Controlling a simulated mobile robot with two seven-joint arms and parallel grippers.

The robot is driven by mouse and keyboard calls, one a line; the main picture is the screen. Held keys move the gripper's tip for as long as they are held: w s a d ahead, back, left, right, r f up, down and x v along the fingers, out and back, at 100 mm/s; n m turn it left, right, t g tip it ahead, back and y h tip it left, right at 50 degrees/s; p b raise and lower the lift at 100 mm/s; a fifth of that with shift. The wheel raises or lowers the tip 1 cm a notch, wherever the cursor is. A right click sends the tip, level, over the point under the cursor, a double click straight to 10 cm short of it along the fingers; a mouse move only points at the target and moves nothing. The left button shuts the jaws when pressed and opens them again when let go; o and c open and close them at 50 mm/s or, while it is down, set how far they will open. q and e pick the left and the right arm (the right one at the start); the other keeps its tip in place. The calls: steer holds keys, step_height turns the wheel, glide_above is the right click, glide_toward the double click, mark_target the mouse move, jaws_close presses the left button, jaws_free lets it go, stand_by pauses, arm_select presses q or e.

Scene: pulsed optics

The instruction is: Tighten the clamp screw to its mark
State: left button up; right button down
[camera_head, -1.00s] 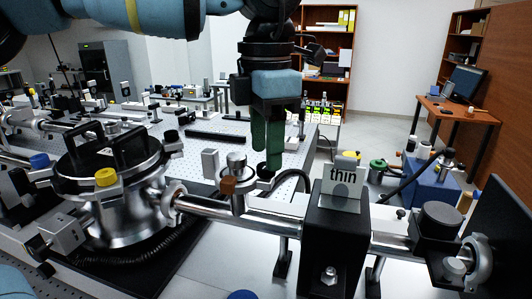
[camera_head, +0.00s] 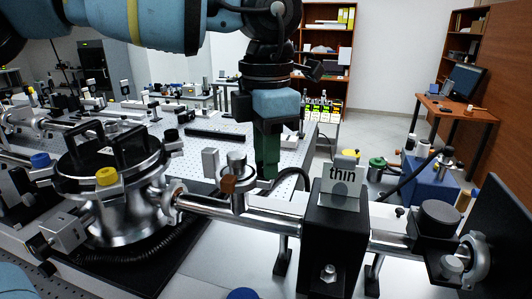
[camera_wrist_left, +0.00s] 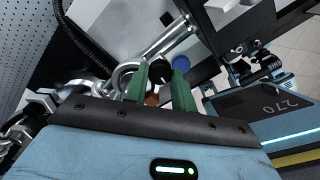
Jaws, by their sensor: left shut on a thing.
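My left gripper (camera_head: 266,177) points down with its green fingers at the pipe clamp (camera_head: 237,172), just right of its brown block (camera_head: 228,184). In the left wrist view the green fingertips (camera_wrist_left: 162,70) stand on either side of a round black knob (camera_wrist_left: 160,66), which looks like the clamp screw's head. The gripper is shut on it. In the head view the fingers hide the knob. I cannot make out the mark for the screw. My right gripper is not in view.
A black stand with a card reading "thin" (camera_head: 342,180) is close to the right of the gripper. A metal chamber (camera_head: 115,205) with black handles and a yellow cap (camera_head: 107,176) is to the left. A steel pipe (camera_head: 275,220) runs between them.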

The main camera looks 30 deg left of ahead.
arm_select(q)
steer(key=shift+f+m+b, duration=0.1)
steer(key=shift+m+b, duration=0.45)
steer(key=shift+m, duration=0.35)
steer(key=shift+m+b, duration=0.35)
steer(key=shift+m, duration=0.55)
steer(key=shift+m+b, duration=0.3)
steer(key=shift+m, duration=0.6)
steer(key=m, duration=0.2)
steer(key=shift+m, duration=0.4)
steer(key=m, duration=0.3)
steer(key=shift+m+b, duration=0.3)
steer(key=shift+b, duration=0.1)
steer(key=m, duration=0.3)
steer(key=shift+m, duration=0.3)
steer(key=m, duration=0.4)
steer(key=shift+m, duration=0.3)
steer(key=m, duration=0.4)
steer(key=shift+m, duration=0.3)
steer(key=m, duration=0.4)
steer(key=shift+m, duration=2.8)
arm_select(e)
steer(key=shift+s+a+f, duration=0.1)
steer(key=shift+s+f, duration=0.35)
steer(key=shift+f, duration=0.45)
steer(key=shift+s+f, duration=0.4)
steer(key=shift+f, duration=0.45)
